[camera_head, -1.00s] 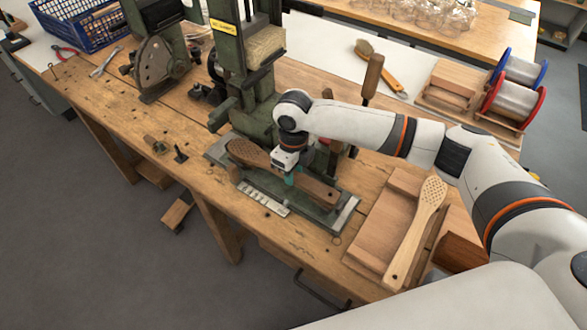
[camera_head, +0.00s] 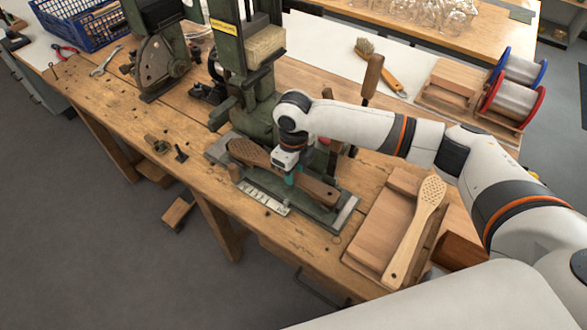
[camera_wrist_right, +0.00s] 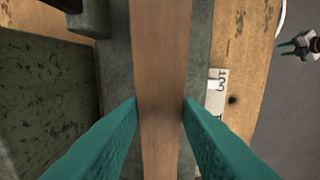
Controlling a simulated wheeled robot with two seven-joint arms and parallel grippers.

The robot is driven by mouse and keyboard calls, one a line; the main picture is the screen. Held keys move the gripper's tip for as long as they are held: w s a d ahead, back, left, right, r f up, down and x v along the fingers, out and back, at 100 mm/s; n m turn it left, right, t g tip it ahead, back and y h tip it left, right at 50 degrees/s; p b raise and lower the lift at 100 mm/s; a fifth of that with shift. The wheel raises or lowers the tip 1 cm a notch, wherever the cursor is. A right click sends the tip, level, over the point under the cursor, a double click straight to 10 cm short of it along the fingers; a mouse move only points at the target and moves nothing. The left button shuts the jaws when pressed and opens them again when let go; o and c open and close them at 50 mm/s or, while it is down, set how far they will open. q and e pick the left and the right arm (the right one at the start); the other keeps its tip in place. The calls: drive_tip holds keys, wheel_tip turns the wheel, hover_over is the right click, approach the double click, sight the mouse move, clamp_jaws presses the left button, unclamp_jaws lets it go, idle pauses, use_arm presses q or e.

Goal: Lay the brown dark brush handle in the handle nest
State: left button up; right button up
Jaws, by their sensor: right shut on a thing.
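The dark brown brush handle (camera_head: 249,152) lies lengthwise over the grey-green bed (camera_head: 346,213) of the upright machine, its drilled head at the left and its grip at the right. My right gripper (camera_head: 290,181) is shut on it near the middle. In the right wrist view the handle (camera_wrist_right: 160,55) runs between the two teal fingers (camera_wrist_right: 160,103). The handle nest is hidden beneath the handle, and I cannot tell whether the handle touches it. My left gripper (camera_wrist_right: 300,45) shows small at the top right of the right wrist view; its opening is unclear.
A pale perforated brush handle (camera_head: 418,228) lies on a wooden tray (camera_head: 362,257) to the right. The green machine column (camera_head: 240,70) stands close behind the bed. Wire spools (camera_head: 512,98) are at the back right. A labelled metal strip (camera_head: 263,198) lies along the bed's front.

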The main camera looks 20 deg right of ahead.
drive_tip(key=shift+f, duration=0.4)
drive_tip(key=o, duration=1.5)
drive_tip(key=shift+r+p, duration=3.55)
